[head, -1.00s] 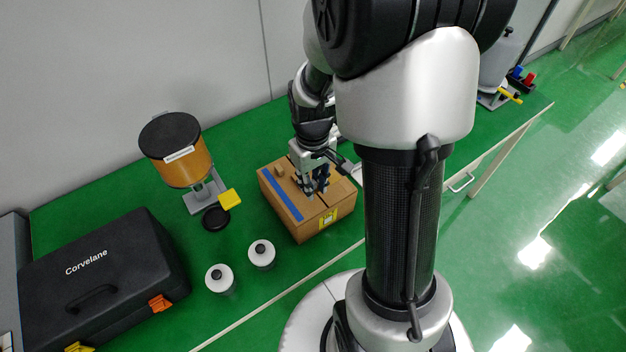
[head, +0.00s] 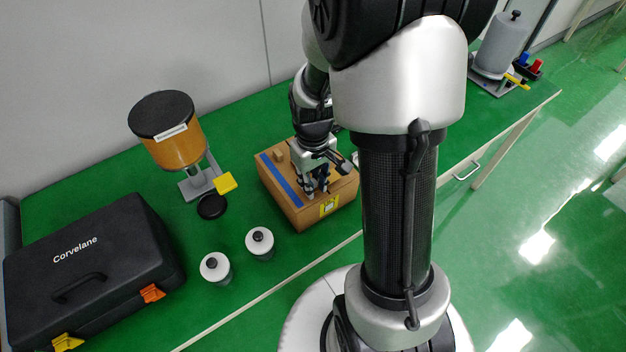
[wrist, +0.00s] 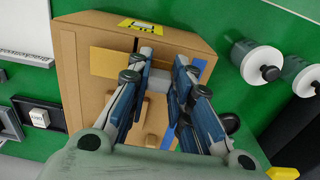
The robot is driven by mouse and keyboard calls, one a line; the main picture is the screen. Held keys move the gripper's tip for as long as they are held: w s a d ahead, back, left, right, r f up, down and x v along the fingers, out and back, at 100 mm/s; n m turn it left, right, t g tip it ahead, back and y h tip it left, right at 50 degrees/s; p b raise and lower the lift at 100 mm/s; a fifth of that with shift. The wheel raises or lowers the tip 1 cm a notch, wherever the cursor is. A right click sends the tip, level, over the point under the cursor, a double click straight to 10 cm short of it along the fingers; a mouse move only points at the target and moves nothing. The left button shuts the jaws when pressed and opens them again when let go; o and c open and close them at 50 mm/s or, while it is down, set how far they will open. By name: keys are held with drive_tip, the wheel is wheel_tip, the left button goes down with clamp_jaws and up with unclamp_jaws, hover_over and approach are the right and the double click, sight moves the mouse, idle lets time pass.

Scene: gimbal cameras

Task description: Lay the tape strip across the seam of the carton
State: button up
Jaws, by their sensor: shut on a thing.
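The brown carton (head: 290,208) sits on the green bench, with a yellow label on its front face. A blue strip (head: 282,180) lies along the left side of its top; it also shows in the wrist view (wrist: 168,138). My gripper (head: 316,192) is over the carton's top near the label side. In the wrist view my gripper (wrist: 160,72) is shut on a small grey tab (wrist: 159,84) at a tan tape strip (wrist: 110,63). The strip lies flat over or just above the top; I cannot tell if it touches. The fingers hide part of it and the seam beneath.
Small tan blocks (head: 279,156) stand on the carton's top. Two white-lidded jars (head: 260,241) stand front left, and an orange canister (head: 172,143) on a stand behind. A black case (head: 95,265) fills the left.

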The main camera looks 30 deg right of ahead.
drive_tip(key=shift+f+b, duration=0.5)
drive_tip(key=shift+f, duration=0.15)
drive_tip(key=o, duration=0.8)
drive_tip(key=shift+r, duration=0.1)
wheel_tip(320, 180, up, 12)
drive_tip(key=s+a+r+t, duration=0.1)
drive_tip(key=s+a+r, duration=0.2)
drive_tip(key=s, duration=0.1)
drive_tip(key=s+a+r+t, duration=0.2)
drive_tip(key=s+a+r, duration=0.1)
drive_tip(key=s+a, duration=0.1)
drive_tip(key=s+a+r+t, duration=0.1)
drive_tip(key=s+a+r, duration=0.2)
drive_tip(key=s, duration=0.2)
drive_tip(key=shift+s+a+r+m+t, duration=0.25)
drive_tip(key=shift+s+r+m+t, duration=0.05)
